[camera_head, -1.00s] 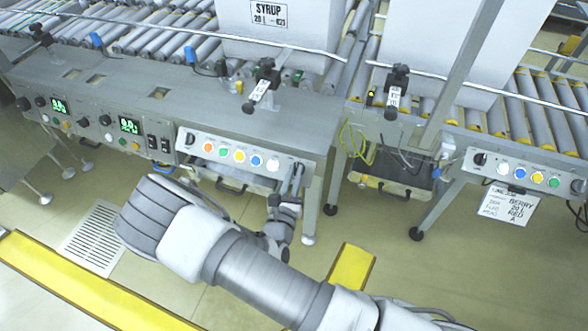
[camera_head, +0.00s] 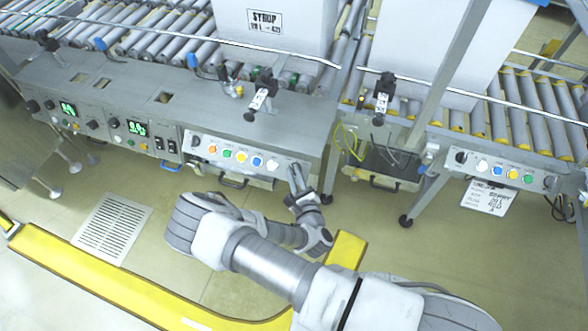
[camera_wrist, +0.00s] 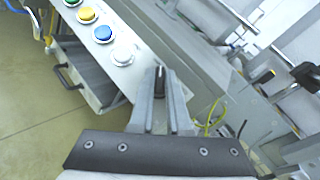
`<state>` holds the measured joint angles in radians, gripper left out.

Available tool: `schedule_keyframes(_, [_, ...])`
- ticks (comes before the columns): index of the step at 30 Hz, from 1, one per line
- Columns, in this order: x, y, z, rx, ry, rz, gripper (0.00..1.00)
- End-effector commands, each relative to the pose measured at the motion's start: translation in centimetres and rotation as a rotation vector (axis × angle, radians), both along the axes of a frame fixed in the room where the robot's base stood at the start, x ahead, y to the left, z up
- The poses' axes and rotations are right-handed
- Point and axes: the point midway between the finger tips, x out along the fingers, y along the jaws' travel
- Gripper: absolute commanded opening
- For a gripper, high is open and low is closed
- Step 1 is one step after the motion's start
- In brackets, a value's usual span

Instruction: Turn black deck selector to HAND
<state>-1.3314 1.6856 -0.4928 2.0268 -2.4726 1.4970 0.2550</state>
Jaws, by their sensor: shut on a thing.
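The button strip (camera_head: 232,153) on the left conveyor's front carries orange, green, yellow, blue and white buttons. My gripper (camera_head: 295,168) is at the strip's right end. In the wrist view, my gripper (camera_wrist: 160,76) has its two grey fingers close together around a small black selector knob (camera_wrist: 159,71), just past the white button (camera_wrist: 122,57). The fingers are shut on this knob and hide most of it. Its pointer direction and label are not readable. Another black knob (camera_head: 195,141) sits at the strip's left end, clear of my gripper.
A drawer handle (camera_head: 233,183) is below the strip. A second conveyor to the right has its own button panel (camera_head: 505,171) and a hanging sign (camera_head: 489,197). A white syrup box (camera_head: 265,35) stands on the rollers. Yellow floor rails (camera_head: 110,282) run in front.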

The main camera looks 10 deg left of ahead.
Motion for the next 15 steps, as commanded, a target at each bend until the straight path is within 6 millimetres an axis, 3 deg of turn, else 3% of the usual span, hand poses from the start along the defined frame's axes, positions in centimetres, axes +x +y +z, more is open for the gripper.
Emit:
schedule_keyframes(14, [-0.04, -0.06, -0.09, -0.013, 0.001, 0.013, 0.0])
schedule_keyframes(15, [-0.04, -0.06, -0.09, -0.013, 0.001, 0.013, 0.18])
